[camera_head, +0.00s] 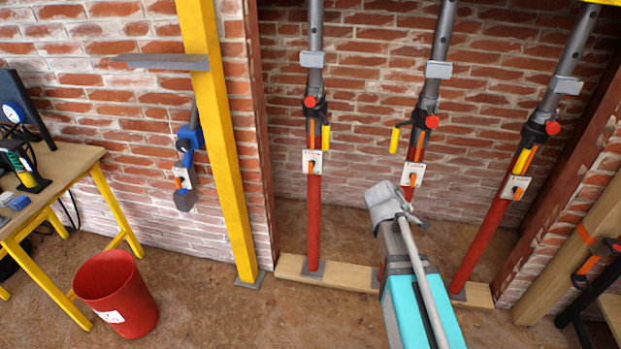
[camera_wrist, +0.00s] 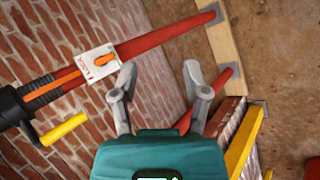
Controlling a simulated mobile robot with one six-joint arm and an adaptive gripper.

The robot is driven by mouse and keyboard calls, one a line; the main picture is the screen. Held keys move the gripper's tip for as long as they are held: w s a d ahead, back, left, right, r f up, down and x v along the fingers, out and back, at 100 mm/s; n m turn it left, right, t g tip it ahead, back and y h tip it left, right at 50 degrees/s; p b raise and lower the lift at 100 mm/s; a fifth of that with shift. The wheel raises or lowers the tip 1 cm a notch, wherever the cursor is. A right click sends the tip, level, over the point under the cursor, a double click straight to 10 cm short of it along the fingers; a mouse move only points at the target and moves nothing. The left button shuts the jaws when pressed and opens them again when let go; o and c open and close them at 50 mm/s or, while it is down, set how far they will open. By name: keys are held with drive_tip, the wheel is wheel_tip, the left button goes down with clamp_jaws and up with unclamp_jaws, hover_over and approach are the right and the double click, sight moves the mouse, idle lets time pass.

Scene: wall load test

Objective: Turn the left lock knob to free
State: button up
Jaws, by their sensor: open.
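The left lock knob (camera_head: 311,165) is a small orange knob on a white plate, on the left of three red and grey props in the head view. The plate's print is too small to read. In the wrist view my gripper (camera_wrist: 160,68) is open, with nothing between its fingers. The red tube of what appears to be the left prop (camera_wrist: 215,86) runs behind the right finger, and its knob is hidden there. The plate with an orange knob (camera_wrist: 104,60) left of the fingers appears to be the middle prop's.
The middle prop (camera_head: 425,105) and right prop (camera_head: 490,230) stand beside the left one on a wooden plank (camera_head: 350,281). Yellow handles stick out from the props. A yellow post (camera_head: 222,150) with a grey bracket stands left, with a red bin (camera_head: 118,295) near the workbench.

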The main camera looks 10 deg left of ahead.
drive_tip(key=w+a+f+n+t+b, duration=0.3)
drive_tip(key=w+a+n+t+b, duration=0.1)
drive_tip(key=w+a+n+b, duration=0.3)
drive_tip(key=n+t+y+b, duration=0.7)
drive_tip(key=n+b, duration=0.4)
drive_tip(key=n, duration=0.7)
approach(310, 168)
drive_tip(key=s+h, duration=0.1)
drive_tip(key=s, duration=0.2)
drive_tip(key=shift+w+a+f+t, duration=0.1)
drive_tip(key=shift+a+f+t, duration=0.2)
drive_tip(key=shift+a, duration=0.15)
drive_tip(key=shift+w, duration=0.15)
drive_tip(key=w, duration=1.3)
drive_tip(key=shift+w, duration=0.25)
clamp_jaws()
